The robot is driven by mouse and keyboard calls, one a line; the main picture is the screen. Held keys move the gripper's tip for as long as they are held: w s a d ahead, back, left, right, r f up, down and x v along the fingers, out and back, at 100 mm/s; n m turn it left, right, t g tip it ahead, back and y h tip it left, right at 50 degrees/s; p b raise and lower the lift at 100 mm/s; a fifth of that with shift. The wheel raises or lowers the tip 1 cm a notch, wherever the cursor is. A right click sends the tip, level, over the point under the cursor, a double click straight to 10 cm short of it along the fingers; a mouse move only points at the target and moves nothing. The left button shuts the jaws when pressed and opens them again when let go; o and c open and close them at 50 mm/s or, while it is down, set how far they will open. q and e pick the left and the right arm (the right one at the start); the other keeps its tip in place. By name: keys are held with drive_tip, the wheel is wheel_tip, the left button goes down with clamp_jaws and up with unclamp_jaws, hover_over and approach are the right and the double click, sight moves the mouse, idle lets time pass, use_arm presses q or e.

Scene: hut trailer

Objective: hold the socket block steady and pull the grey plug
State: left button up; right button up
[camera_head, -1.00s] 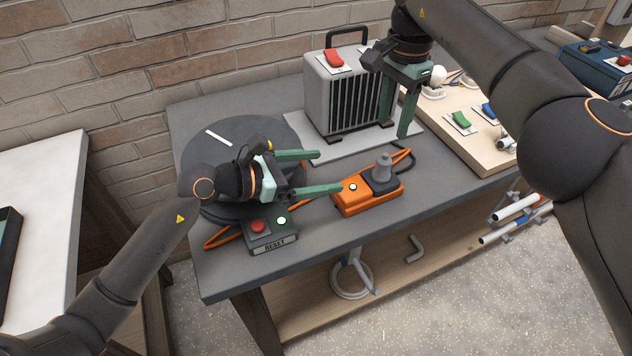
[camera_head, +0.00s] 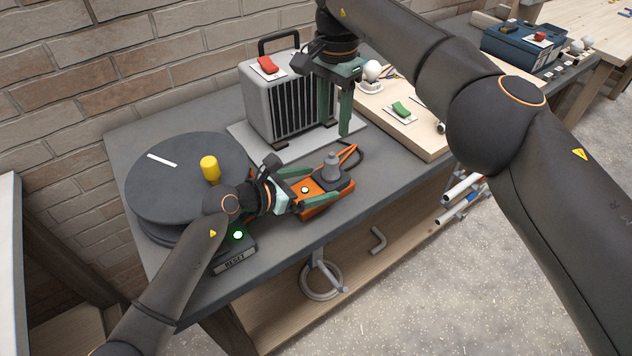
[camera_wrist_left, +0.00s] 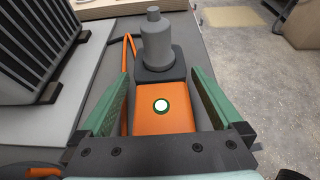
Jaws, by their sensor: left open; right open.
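The orange socket block (camera_head: 316,198) lies on the grey workbench, with a lit white button on top. The grey plug (camera_head: 332,168) stands upright in the dark socket at its far end. In the left wrist view the plug (camera_wrist_left: 158,42) rises beyond the orange block (camera_wrist_left: 162,122). My left gripper (camera_head: 307,190) is open, its green fingers on either side of the block; whether they touch it I cannot tell. My left gripper also shows in the wrist view (camera_wrist_left: 158,88). My right gripper (camera_head: 335,112) is open, pointing down, above and behind the plug, beside the heater.
A grey heater (camera_head: 268,100) with a red switch stands behind the block. A dark turntable (camera_head: 170,190) with a yellow knob lies left, near the reset box (camera_head: 236,262). A wooden board (camera_head: 405,130) with a green switch is at right. An orange cable lies beside the block.

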use_arm(q)
drive_tip(key=shift+w+d+f, duration=0.1)
drive_tip(key=shift+w+d, duration=0.05)
drive_tip(key=shift+d, duration=0.1)
drive_tip(key=shift+c, duration=0.2)
